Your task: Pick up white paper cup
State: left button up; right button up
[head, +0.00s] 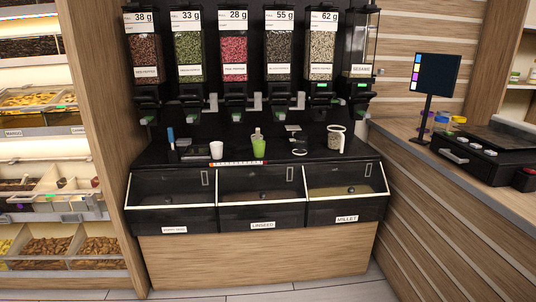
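A small white paper cup (216,150) stands upright on the black counter ledge, above the gap between the left and middle bins. A green cup (259,147) with something sticking out of its top stands to its right. Neither of my grippers shows in the head view, and nothing touches the white cup.
Several dispensers (234,60) hang above the ledge. A blue-handled item (171,138) is left of the cup, and a white jug-like container (336,138) is at the right. Lidded bins (262,198) front the ledge. A screen (436,76) stands on the right counter. Floor is clear in front.

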aim_at(217, 151)
jog(key=i, duration=1.9)
